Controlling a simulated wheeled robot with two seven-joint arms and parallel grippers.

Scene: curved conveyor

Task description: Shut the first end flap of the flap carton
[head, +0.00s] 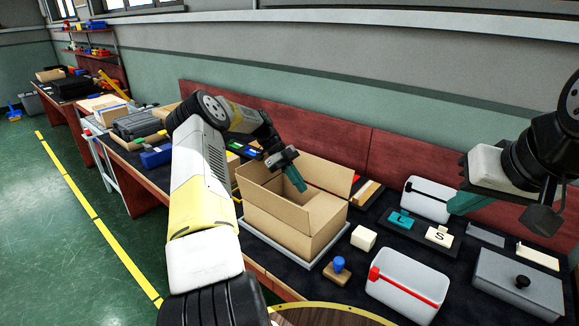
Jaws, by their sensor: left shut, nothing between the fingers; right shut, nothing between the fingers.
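The flap carton (277,229) is an open brown box standing on a light grey tray or plate (313,262) on the dark bench top. A left flap (257,172) and a back flap (330,174) stand raised; the state of the other flaps is hard to tell. My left gripper (297,183) is shut and empty, its teal fingers pointing down over the carton's opening near the raised left flap. Whether it touches the flap cannot be told. My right gripper (464,204) is shut and empty, well right of the carton, above the bench.
A white block (363,238), a blue-handled stamp (338,271) and a white bin with a red stripe (405,286) lie right of the carton. Behind are another white bin (427,199) and L and S blocks (439,236). A grey lidded box (520,284) is at the right.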

